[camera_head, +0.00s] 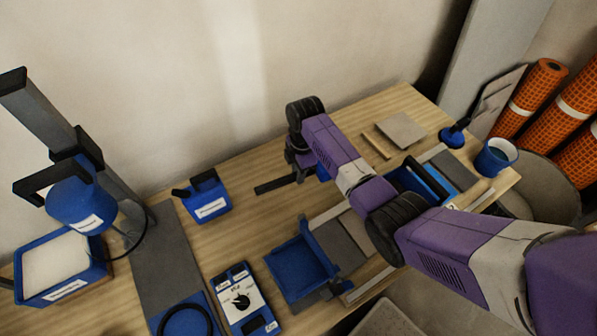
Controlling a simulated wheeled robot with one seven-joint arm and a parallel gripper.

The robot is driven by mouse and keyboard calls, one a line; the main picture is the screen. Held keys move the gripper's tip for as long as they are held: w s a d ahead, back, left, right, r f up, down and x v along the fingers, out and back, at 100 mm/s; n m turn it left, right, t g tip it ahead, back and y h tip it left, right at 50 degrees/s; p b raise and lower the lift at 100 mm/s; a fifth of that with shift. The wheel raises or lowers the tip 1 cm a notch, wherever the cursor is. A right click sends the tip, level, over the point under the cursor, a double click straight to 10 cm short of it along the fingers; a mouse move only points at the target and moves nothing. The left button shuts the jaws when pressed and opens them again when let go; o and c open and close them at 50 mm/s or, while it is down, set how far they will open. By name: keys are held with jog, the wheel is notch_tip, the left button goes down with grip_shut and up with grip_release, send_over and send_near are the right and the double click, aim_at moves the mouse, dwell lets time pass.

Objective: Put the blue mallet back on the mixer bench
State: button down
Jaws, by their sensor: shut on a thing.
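My gripper (299,170) is over the back middle of the wooden bench (240,235), partly hidden by my own arm. It is shut on the blue mallet, whose dark handle (273,185) points left. A blue part, seemingly its head (322,172), shows to the right behind my forearm. The mallet is low over the bench top; I cannot tell whether it touches the wood. A blue mixer with a dark stand (80,205) stands at the left end.
A blue tray (297,270), a labelled box (242,300) and a white-filled tub (57,262) are nearer. Tiles (402,130), a blue round-based tool (453,135) and a blue cup (495,157) are right. Orange rolls (540,90) stand beyond.

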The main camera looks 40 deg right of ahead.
jog(key=b, duration=0.6)
send_over(297, 192)
jog(key=shift+d+f, duration=0.15)
jog(key=shift+f, duration=1.4)
jog(key=shift+d+f, duration=0.1)
jog(key=shift+f, duration=1.45)
jog(key=shift+f, duration=0.5)
jog(key=c, duration=1.2)
grip_release()
jog(key=shift+s, duration=0.1)
jog(key=shift+d+r, duration=0.15)
jog(key=shift+r, duration=1.8)
jog(key=shift+d+r, duration=0.1)
jog(key=shift+r, duration=1.8)
jog(key=shift+s, duration=0.15)
